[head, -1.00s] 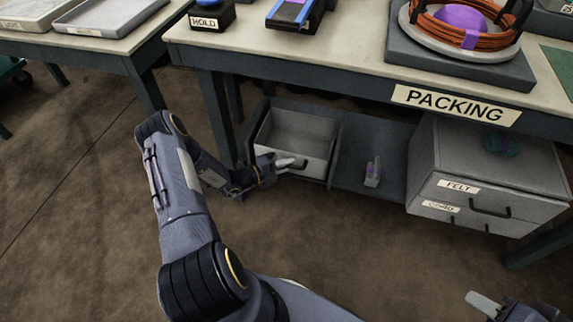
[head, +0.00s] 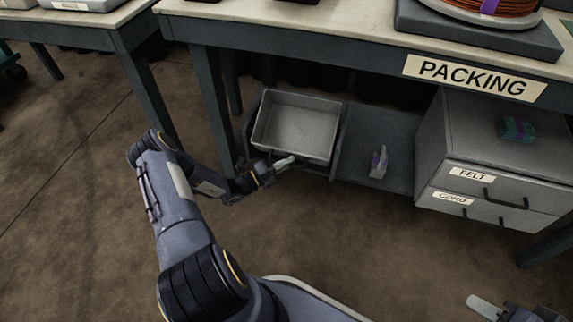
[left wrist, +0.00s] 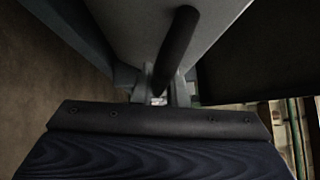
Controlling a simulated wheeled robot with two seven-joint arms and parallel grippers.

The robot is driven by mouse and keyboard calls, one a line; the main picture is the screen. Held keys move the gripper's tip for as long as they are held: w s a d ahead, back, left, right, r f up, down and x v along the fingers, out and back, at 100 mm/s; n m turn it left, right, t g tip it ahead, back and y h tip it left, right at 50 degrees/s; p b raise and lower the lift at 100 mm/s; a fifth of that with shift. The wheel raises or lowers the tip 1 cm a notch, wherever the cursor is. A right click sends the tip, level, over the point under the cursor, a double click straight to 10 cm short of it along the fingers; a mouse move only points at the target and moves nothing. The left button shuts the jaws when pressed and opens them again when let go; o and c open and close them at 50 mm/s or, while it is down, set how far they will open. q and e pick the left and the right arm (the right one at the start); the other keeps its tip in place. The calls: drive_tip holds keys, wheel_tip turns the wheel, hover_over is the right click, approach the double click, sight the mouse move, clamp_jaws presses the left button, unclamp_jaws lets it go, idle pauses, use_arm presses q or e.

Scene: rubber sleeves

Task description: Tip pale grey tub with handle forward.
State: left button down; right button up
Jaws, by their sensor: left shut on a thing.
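The pale grey tub (head: 297,127) sits in the left bay of the low shelf under the packing table. Its open top is tilted toward me, and its empty inside and floor show. My left gripper (head: 285,163) is at the tub's lower front edge. In the left wrist view the dark handle (left wrist: 177,45) runs from the tub's pale front (left wrist: 125,30) down to my left gripper (left wrist: 158,98), which is shut on it. The fingers hide the handle in the head view. My right gripper (head: 487,307) shows only partly at the bottom right, apart from everything.
A small grey item with a purple band (head: 379,162) stands in the bay to the right. The table (head: 330,45) overhangs the shelf. The floor in front is clear.

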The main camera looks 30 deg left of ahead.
use_arm(q)
drive_tip(key=shift+w+a+f+b, duration=0.15)
drive_tip(key=shift+f+b, duration=0.1)
drive_tip(key=shift+f, duration=0.3)
drive_tip(key=shift+w+f+b, duration=0.15)
drive_tip(key=shift+f+b, duration=0.05)
drive_tip(key=shift+f, duration=0.3)
use_arm(e)
drive_tip(key=shift+w+f, duration=0.3)
drive_tip(key=shift+f, duration=0.35)
drive_tip(key=shift+a, duration=0.1)
use_arm(q)
drive_tip(key=c, duration=1.7)
unclamp_jaws()
drive_tip(key=shift+w, duration=0.1)
use_arm(e)
drive_tip(key=shift+w, duration=0.1)
